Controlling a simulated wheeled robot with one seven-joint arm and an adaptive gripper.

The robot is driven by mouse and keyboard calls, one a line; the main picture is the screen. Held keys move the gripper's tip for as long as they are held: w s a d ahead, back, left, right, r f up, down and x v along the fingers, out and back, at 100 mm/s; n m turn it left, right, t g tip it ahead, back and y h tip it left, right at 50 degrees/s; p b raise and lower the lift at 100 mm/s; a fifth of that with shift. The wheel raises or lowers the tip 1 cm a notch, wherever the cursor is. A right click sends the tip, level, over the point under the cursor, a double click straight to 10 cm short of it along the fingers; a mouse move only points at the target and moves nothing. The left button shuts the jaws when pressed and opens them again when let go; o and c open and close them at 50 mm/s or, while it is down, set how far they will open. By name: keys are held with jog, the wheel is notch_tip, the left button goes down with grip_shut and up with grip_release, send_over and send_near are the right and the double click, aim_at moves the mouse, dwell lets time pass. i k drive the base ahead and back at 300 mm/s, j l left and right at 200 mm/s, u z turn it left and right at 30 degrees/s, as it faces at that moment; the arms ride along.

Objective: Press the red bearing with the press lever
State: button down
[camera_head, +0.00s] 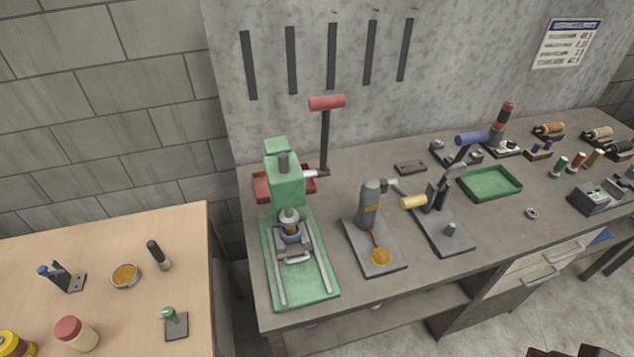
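The green press (284,187) stands at the left end of the grey workbench. Its press lever (325,140) rises on the press's right side, nearly upright, with a red grip (327,102) at the top. A silver ram (289,216) points down over a small blue and brownish piece (290,233) on the press bed. Whether they touch is too small to tell. I cannot make out a red bearing for certain. My gripper is not in view.
A grey tool with a yellow handle (413,202) and one with a blue handle (472,138) stand right of the press. A red tray (266,187) lies behind it, a green tray (490,183) farther right. A wooden table (200,240) stands left.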

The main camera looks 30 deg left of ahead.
aim_at(325, 104)
jog(key=u, duration=1.25)
